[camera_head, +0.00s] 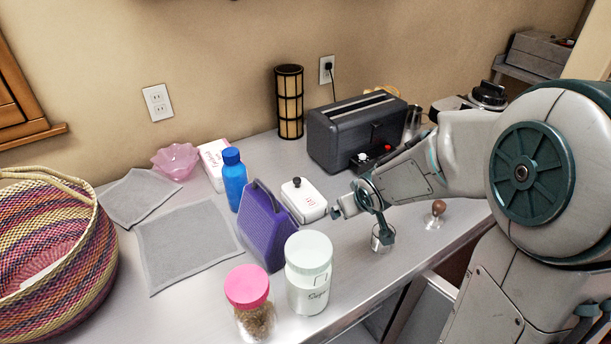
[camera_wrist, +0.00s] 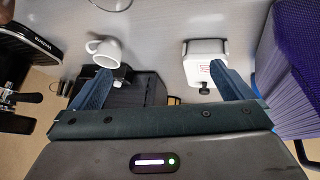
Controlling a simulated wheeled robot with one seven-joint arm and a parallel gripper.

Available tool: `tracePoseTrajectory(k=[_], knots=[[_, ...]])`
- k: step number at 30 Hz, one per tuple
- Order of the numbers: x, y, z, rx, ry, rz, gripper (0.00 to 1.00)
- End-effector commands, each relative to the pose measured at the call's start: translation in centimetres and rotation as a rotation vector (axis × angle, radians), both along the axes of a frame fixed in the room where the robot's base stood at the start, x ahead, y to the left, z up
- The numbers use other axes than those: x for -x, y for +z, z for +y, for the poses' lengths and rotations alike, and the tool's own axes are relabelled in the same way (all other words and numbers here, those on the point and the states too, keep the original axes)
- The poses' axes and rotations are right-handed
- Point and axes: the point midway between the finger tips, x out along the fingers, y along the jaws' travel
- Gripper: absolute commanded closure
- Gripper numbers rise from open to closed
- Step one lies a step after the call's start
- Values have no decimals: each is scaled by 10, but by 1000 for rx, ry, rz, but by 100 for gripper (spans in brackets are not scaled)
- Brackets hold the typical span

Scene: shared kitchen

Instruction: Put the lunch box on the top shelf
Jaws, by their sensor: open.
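The lunch box looks to be the purple upright case (camera_head: 265,225) with a handle, standing on the counter. It also shows at the right edge of the wrist view (camera_wrist: 292,65). My gripper (camera_head: 362,220) is open and empty, right of the purple case and apart from it. In the wrist view its fingers (camera_wrist: 158,78) are spread wide, with the purple case outside the right finger. A grey shelf (camera_head: 518,72) shows at the upper right; I cannot tell whether it is the top shelf.
A white dish (camera_head: 304,200), white canister (camera_head: 308,272), pink-lidded jar (camera_head: 249,305) and blue bottle (camera_head: 233,180) crowd the purple case. A black toaster (camera_head: 355,128) stands behind. A white mug (camera_wrist: 103,50) shows near the left finger. Grey cloths (camera_head: 185,245) lie left.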

Motion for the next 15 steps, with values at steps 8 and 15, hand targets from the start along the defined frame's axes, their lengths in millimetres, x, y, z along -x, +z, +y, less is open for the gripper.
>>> tracePoseTrajectory(k=[8, 15], knots=[[-40, -19, 60, -209, 192, -85, 0], [-51, -25, 81, -277, 240, -111, 0]])
